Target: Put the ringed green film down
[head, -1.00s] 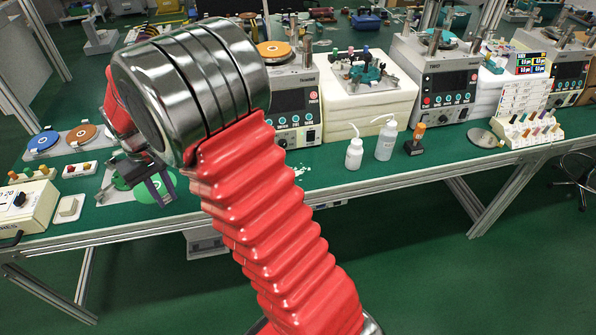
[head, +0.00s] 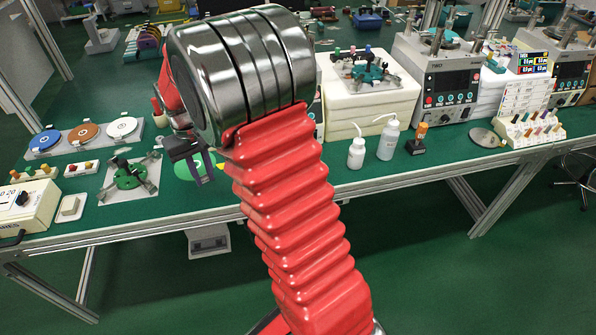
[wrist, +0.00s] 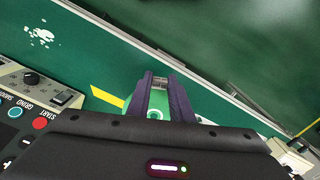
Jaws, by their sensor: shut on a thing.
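The green film (head: 182,169) is a flat, bright green round sheet. In the head view it lies around the fingers of my gripper (head: 201,173), which cover part of it. In the wrist view the film (wrist: 154,114) shows between the two dark purple fingers of my gripper (wrist: 158,86), with a pale ring at its middle. My gripper is shut on the film, over the green bench (head: 110,215). I cannot tell the gap between film and bench top. The fingers hide much of the film.
Left of my gripper stands a green clamp fixture (head: 129,177) on a grey plate. Behind it is a tray with blue (head: 45,140), brown (head: 83,133) and white (head: 122,127) discs. Two white bottles (head: 388,140) stand right of my arm. The bench's front strip is clear.

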